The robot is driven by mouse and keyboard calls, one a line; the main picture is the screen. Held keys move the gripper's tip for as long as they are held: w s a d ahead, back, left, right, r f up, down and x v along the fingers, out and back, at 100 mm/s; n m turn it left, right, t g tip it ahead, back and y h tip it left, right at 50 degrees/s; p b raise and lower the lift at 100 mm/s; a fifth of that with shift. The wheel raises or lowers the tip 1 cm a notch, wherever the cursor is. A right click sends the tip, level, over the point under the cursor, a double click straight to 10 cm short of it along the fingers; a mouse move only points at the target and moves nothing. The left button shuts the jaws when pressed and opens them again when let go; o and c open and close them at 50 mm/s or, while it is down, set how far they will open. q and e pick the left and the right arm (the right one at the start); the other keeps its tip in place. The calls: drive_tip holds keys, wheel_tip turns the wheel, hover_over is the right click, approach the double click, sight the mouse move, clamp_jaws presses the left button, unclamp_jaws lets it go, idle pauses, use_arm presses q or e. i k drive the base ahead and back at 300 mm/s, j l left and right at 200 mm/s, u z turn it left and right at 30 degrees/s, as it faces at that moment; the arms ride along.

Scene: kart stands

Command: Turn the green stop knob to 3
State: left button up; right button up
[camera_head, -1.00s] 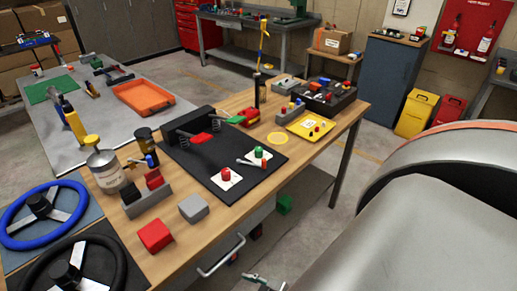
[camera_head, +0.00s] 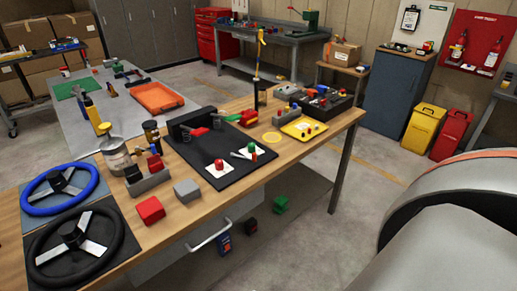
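The green stop knob (camera_head: 252,147) sits on a white plate on the black panel (camera_head: 240,170) on the wooden table. A red knob (camera_head: 219,165) on another white plate is to its left and nearer. The number markings around the green knob are too small to read. A small red-topped piece (camera_head: 254,155) stands right beside the green knob. Neither gripper shows. A large grey link of my own body fills the lower right, well away from the knob.
The wooden table (camera_head: 330,130) also bears steering wheels (camera_head: 62,188), a red block (camera_head: 150,210), a grey block (camera_head: 187,191), and a yellow tray (camera_head: 303,128). A drawer handle (camera_head: 212,237) juts from the front. Floor right of the table is clear.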

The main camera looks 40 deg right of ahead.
sight(251, 145)
drive_tip(key=k+z, duration=0.15)
drive_tip(key=z, duration=1.05)
